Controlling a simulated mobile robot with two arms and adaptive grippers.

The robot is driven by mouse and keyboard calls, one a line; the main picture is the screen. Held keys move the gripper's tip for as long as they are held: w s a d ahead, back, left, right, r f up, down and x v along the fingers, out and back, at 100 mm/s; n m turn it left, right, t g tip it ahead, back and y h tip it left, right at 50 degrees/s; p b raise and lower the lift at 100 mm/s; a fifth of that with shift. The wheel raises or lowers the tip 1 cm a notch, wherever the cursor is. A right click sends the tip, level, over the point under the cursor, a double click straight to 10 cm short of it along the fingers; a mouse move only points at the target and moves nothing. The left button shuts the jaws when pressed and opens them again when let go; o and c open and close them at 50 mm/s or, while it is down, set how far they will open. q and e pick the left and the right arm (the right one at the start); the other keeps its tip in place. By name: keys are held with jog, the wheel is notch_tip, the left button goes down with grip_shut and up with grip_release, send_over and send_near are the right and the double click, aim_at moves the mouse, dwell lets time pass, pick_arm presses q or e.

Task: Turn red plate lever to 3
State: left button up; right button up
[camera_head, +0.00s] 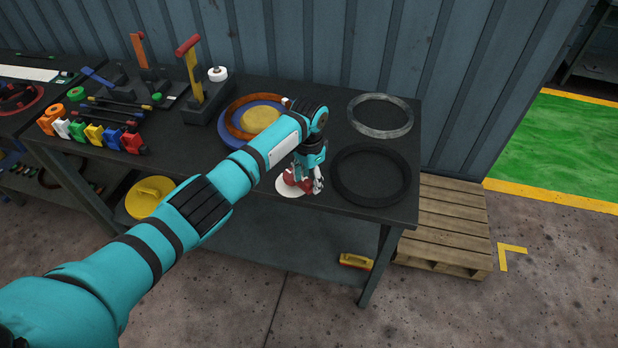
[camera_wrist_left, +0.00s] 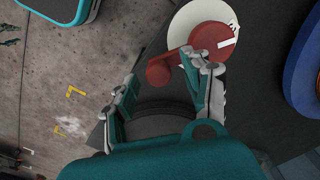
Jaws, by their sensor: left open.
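The red plate lever (camera_head: 292,177) sits on a white round plate (camera_head: 283,189) at the front edge of the dark table. In the left wrist view the red lever (camera_wrist_left: 212,38) has a round hub with a white mark, and its arm ends in a red knob (camera_wrist_left: 160,70). The white plate (camera_wrist_left: 190,17) shows behind it; I cannot read any numbers. My left gripper (camera_head: 316,185) is pointed down at the lever. In the wrist view its open fingers (camera_wrist_left: 158,76) stand either side of the knob, the right finger close to or touching the lever arm. My right gripper is out of view.
A black ring (camera_head: 370,203) and a grey metal ring (camera_head: 381,98) lie right of my arm. A blue disc (camera_head: 228,138) with an orange ring lies behind it. Upright levers (camera_head: 197,85) and several coloured pieces stand at left. A wooden pallet (camera_head: 445,225) lies right of the table.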

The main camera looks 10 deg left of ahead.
pick_arm(q)
notch_tip(320, 180, up, 12)
dwell(0.5)
dwell(0.3)
